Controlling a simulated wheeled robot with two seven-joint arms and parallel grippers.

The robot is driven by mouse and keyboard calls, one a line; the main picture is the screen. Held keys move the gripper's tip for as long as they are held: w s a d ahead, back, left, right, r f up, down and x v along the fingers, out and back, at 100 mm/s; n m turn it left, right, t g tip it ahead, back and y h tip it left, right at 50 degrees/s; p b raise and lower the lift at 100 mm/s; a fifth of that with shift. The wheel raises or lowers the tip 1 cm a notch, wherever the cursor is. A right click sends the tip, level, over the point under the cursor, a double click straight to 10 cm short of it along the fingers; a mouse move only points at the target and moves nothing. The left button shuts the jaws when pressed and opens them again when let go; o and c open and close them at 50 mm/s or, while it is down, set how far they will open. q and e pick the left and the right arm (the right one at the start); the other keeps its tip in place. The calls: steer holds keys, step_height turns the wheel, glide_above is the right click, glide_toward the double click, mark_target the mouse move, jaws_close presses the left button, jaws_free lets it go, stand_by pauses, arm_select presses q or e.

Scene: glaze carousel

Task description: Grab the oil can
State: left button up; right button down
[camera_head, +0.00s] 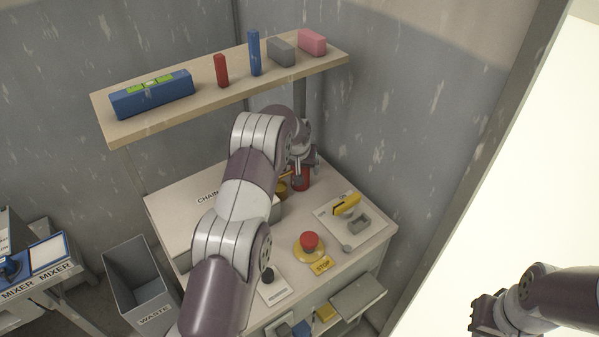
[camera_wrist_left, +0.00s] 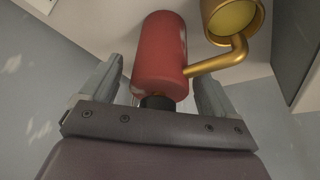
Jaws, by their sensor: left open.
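The oil can appears to be the red cylinder (camera_wrist_left: 160,45) with a dark neck, in the middle of the left wrist view. In the head view a small part of the red can (camera_head: 303,183) shows below my left gripper (camera_head: 301,164), on the white worktop. In the wrist view the left gripper (camera_wrist_left: 160,75) is open, with one finger on each side of the can; I see no clear contact. A bent brass pipe (camera_wrist_left: 222,62) runs from the can's side to a brass cup (camera_wrist_left: 233,20); whether it joins the can is unclear. My right gripper (camera_head: 486,312) is at the lower right, far from the can.
A wooden shelf (camera_head: 225,97) with several blocks hangs above the worktop (camera_head: 374,228). A red stop button (camera_head: 309,241) and a yellow-handled item (camera_head: 347,204) are to the can's front and right. A white box (camera_head: 178,213) is left. A waste bin (camera_head: 137,280) stands lower left.

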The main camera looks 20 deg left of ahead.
arm_select(q)
steer(key=shift+x, duration=0.85)
steer(key=shift+r, duration=0.15)
steer(key=c, duration=1.2)
